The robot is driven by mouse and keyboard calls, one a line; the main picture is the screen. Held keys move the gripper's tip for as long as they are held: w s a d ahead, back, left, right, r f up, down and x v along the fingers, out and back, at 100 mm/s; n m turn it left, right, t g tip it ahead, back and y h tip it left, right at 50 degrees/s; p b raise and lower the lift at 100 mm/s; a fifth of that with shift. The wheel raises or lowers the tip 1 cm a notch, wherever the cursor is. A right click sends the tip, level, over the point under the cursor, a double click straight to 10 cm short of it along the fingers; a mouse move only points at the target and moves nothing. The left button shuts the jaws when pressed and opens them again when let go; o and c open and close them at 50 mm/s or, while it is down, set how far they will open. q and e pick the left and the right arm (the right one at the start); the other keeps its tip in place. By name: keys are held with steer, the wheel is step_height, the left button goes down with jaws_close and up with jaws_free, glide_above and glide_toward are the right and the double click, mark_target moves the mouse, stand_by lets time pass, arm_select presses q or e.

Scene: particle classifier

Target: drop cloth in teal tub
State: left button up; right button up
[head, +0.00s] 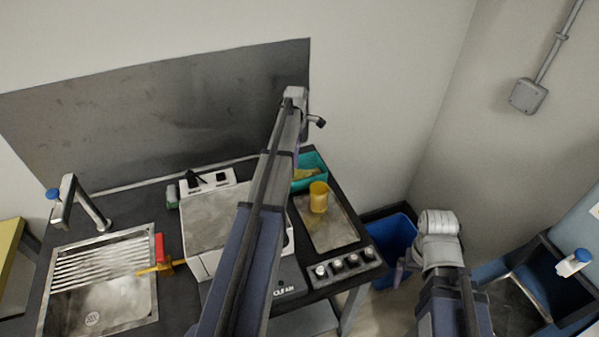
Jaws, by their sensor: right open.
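The teal tub (318,161) stands at the back of the dark bench, partly hidden behind my left arm. Something flat and yellow (304,174), which looks like a cloth, lies in it; its left part is hidden. My left arm reaches up across the middle of the view, and its gripper fingers do not show. My right gripper (403,264) is at the lower right, over the blue bin and away from the tub. It is open, small in view, and I see nothing held in it.
A yellow cup (319,197) stands on a metal plate (335,233) in front of the tub. A white machine (205,225) and a sink (100,285) are to the left. A blue bin (396,236) stands right of the bench; a dark basin (540,285) is farther right.

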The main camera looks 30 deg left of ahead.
steer(key=shift+r+p, duration=1.5)
steer(key=shift+r, duration=0.4)
step_height(320, 180, up, 8)
steer(key=p, duration=0.8)
steer(key=shift+f+b, duration=0.3)
step_height(320, 180, down, 8)
steer(key=b, duration=0.8)
steer(key=shift+f, duration=0.25)
